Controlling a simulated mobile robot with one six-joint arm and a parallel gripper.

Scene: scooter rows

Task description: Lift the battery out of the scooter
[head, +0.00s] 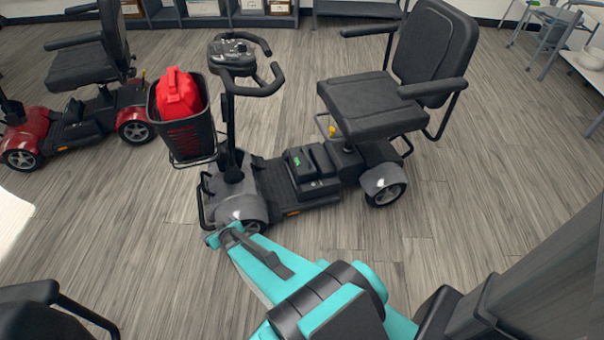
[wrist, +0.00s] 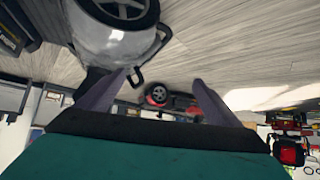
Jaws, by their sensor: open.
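The grey and black scooter (head: 238,206) stands in the middle of the head view, with its seat to the right and its tiller and basket to the left. The battery (head: 312,168), a black block with a small green mark, sits on the scooter's deck in front of the seat. My gripper (head: 226,236) is low beside the scooter's front wheel, to the left of and nearer than the battery. In the wrist view my gripper (wrist: 165,80) shows two fingers spread apart with nothing between them. The wrist view shows the silver wheel cover close by, not the battery.
The scooter's black basket (head: 190,135) holds a red bag (head: 178,93). A red scooter (head: 75,125) stands at the left. Shelves (head: 210,12) line the back wall, and a cart (head: 560,30) is at the back right. Wooden floor (head: 480,180) is clear right of the scooter.

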